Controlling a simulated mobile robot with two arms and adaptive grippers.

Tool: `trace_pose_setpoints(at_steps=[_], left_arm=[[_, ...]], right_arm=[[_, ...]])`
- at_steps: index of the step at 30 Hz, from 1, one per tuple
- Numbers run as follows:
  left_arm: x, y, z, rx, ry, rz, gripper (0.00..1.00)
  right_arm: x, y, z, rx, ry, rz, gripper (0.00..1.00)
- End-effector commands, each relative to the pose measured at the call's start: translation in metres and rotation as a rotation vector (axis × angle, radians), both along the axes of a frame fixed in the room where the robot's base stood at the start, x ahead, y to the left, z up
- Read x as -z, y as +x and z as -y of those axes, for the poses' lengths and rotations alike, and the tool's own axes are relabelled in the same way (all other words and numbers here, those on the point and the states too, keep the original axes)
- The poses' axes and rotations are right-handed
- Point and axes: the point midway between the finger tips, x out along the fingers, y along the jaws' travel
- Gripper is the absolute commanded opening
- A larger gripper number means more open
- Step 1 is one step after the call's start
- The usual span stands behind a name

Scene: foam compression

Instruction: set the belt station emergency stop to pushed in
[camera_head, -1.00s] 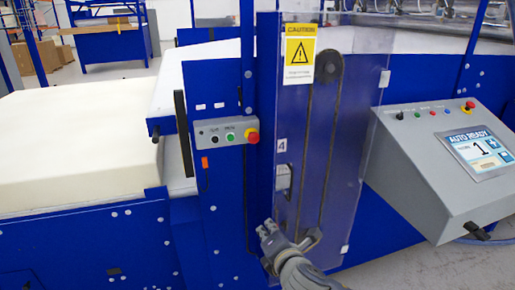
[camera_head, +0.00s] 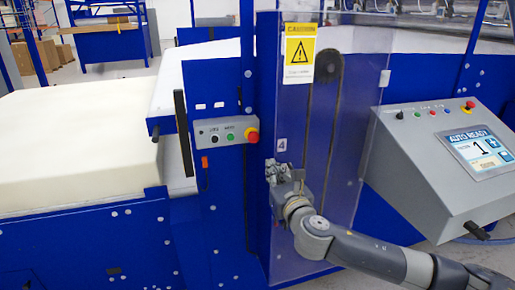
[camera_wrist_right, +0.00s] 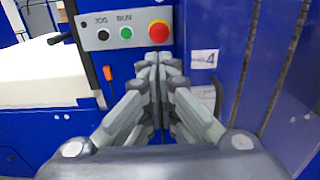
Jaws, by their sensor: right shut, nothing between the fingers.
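The red emergency stop button (camera_head: 252,135) sits at the right end of a small grey control box (camera_head: 209,132) on the blue belt station post. In the right wrist view the red button (camera_wrist_right: 159,32) shows on a yellow collar, just above the fingertips. I cannot tell from its face whether it is pushed in. My right gripper (camera_head: 276,167) is shut and empty, below and to the right of the button and apart from it in the head view. In the right wrist view its closed fingertips (camera_wrist_right: 159,60) point toward the box. My left gripper is not in view.
A clear guard panel (camera_head: 351,160) with a caution sign (camera_head: 299,53) stands right of the post. A grey console (camera_head: 440,165) with a screen and its own red button (camera_head: 470,105) is further right. A white foam block (camera_head: 80,150) lies at left.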

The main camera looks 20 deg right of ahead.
Motion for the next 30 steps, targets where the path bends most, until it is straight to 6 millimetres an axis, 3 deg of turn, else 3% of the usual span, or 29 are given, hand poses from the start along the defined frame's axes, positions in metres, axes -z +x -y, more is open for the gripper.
trace_pose_setpoints(at_steps=[5, 21, 30], left_arm=[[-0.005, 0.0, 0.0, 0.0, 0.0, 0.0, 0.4], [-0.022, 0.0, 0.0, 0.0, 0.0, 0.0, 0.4], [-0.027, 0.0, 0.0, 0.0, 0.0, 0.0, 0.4]], right_arm=[[-0.003, 0.018, 0.0, 0.002, 0.002, 0.001, 0.0], [-0.002, 0.106, 0.0, 0.001, 0.002, 0.0, 0.0], [-0.001, 0.133, 0.0, 0.001, 0.003, 0.0, 0.0]])
